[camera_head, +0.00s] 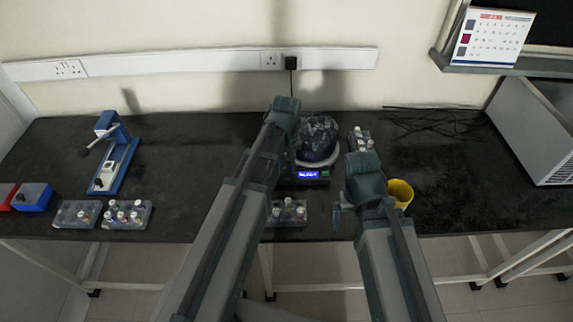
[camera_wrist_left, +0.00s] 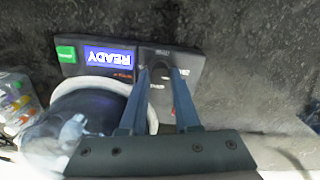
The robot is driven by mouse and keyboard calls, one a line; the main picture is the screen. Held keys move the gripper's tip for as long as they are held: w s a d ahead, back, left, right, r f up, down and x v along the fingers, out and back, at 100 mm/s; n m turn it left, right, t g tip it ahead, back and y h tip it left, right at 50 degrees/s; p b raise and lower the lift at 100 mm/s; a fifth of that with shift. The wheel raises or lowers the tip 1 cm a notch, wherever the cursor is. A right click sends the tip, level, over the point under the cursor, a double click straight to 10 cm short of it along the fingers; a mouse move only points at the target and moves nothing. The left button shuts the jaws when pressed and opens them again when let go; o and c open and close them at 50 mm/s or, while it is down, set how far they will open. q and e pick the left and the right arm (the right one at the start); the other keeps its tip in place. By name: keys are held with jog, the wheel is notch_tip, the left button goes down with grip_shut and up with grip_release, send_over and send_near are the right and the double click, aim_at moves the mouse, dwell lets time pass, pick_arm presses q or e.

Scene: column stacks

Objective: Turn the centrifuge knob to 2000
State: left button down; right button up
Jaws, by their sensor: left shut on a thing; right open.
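The centrifuge (camera_head: 318,140) stands on the dark bench with a white-rimmed bowl. Its front panel has a lit blue display (camera_wrist_left: 108,58) that reads READY, upside down in the left wrist view, and a green button (camera_wrist_left: 66,54) beside it. My left gripper (camera_wrist_left: 160,74) is at the panel beside the display, shut on the centrifuge knob, which its fingers mostly hide. The knob's setting cannot be read. In the head view my left arm covers that part of the panel. My right gripper (camera_head: 339,219) is open near the bench's front edge, partly hidden by its own arm.
A yellow cup (camera_head: 400,194) is close to my right arm. Tube racks stand in front of the centrifuge (camera_head: 289,213), behind right (camera_head: 360,138) and at the left (camera_head: 126,214). A blue device (camera_head: 116,160) stands at the left. Bench right of the cup is clear.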

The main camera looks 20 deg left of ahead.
aim_at(286, 168)
pick_arm(q)
jog(key=shift+n, duration=0.3)
dwell(0.4)
jog(key=c, duration=0.6)
grip_release()
notch_tip(286, 168, up, 14)
jog(key=p, duration=1.4)
pick_arm(e)
notch_tip(286, 168, up, 14)
pick_arm(q)
jog(key=shift+f, duration=0.1)
pick_arm(e)
jog(key=shift+f, duration=0.1)
